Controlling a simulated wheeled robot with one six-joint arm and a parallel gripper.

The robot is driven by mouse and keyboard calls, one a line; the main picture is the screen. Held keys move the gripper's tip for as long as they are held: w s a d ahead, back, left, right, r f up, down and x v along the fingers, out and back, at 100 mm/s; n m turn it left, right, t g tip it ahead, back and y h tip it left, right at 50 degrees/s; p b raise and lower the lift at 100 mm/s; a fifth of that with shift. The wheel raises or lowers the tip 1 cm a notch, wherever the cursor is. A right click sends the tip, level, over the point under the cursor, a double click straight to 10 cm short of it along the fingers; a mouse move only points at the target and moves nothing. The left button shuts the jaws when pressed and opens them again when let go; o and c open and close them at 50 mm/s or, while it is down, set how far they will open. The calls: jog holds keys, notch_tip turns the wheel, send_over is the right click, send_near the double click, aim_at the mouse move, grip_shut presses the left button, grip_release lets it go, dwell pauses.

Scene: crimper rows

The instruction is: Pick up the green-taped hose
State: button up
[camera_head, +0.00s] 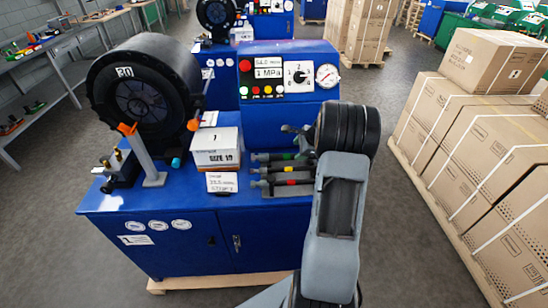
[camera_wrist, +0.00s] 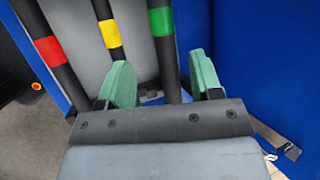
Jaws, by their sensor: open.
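The green-taped hose (camera_wrist: 162,40) is a black tube with a green band. In the wrist view it runs down between the two green fingers of my gripper (camera_wrist: 158,62), which are open, with a gap on each side. In the head view the green-taped hose (camera_head: 273,156) is the farthest of three on the blue bench, and my arm covers its right end. The yellow-taped hose (camera_wrist: 113,42) lies to its left, its lower part passing behind the left finger. The red-taped hose (camera_wrist: 55,60) is farther left. Whether a finger touches any hose cannot be told.
A white box (camera_head: 217,149) marked SIZE 19 stands left of the hoses. A blue control panel (camera_head: 290,75) rises behind them, and a black crimper drum (camera_head: 140,92) is at the left. Stacked cartons (camera_head: 490,150) stand at the right, with floor between.

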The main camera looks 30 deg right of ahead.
aim_at(292, 155)
jog(key=shift+d+p+x, duration=0.1)
jog(key=shift+p+x, duration=0.35)
jog(key=shift+x, duration=1.3)
jog(key=shift+d+p+x, duration=0.15)
jog(key=shift+p+x, duration=0.25)
jog(key=shift+x, duration=1.4)
jog(key=shift+w, duration=0.1)
jog(key=shift+r, duration=0.15)
grip_shut()
